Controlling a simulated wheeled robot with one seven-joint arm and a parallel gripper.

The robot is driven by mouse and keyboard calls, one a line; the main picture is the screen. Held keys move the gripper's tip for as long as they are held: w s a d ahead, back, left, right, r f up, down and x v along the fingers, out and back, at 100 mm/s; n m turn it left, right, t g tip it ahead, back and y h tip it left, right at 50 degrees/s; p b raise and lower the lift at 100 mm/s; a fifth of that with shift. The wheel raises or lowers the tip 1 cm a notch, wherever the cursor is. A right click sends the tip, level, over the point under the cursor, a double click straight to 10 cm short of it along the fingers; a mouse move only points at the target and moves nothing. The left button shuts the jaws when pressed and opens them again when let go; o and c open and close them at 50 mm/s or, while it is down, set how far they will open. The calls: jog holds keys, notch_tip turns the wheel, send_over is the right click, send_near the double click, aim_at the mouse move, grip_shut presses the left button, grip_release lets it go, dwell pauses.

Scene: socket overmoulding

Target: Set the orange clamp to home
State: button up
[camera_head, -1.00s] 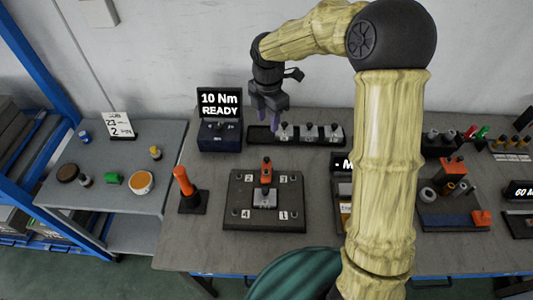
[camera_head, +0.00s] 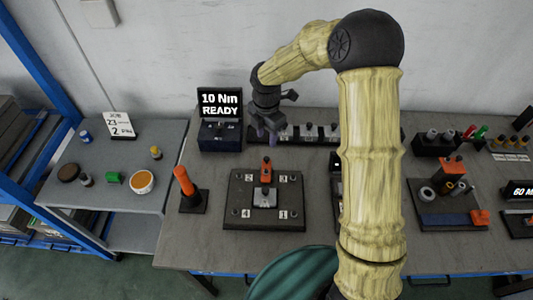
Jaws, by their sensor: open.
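An orange clamp (camera_head: 266,166) stands at the back middle of a dark square fixture plate (camera_head: 238,213) with corner tags numbered 1 to 4. Its exact setting is too small to tell. A light grey block (camera_head: 265,200) sits in the middle of the plate, just in front of the clamp. My gripper (camera_head: 271,135) points down behind the clamp, apart from it, near the left part of the back row of parts. It is open, and I see nothing held in it.
An orange-handled tool (camera_head: 183,182) stands left of the plate. Behind are a "10 Nm READY" display (camera_head: 220,104) and a row of grey parts (camera_head: 310,133). Another orange-topped fixture (camera_head: 452,166) stands farther right.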

aim_at(266, 158)
notch_tip(266, 158, down, 10)
jog(key=shift+f+p, duration=0.1)
jog(key=shift+p, duration=0.45)
grip_shut()
